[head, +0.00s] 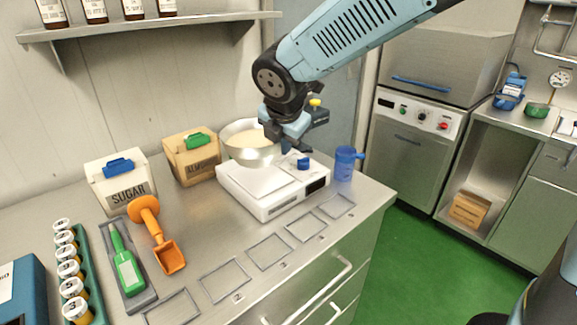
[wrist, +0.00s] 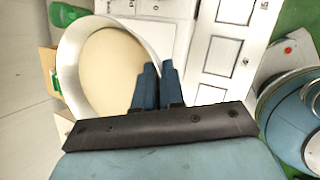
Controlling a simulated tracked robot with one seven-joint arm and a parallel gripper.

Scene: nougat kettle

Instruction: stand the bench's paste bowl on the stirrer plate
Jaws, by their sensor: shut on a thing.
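The paste bowl (head: 250,152) is a silvery metal bowl of cream-coloured paste; it also shows in the wrist view (wrist: 70,60). My gripper (head: 283,142) is shut on the bowl's right rim, with its blue fingers (wrist: 156,75) close together there. The bowl looks level. The stirrer plate (head: 258,192) is a white box with a blue knob and a dark display on its front. In the head view the bowl overlaps the plate's back left part. I cannot tell whether its base touches the plate.
An almond carton (head: 196,164) and a sugar carton (head: 118,190) stand left of the bowl. A blue mug (head: 344,166) is right of the plate. An orange scoop (head: 157,235) and a green-handled tool (head: 126,270) lie on the bench, with empty outlined spots along its front.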

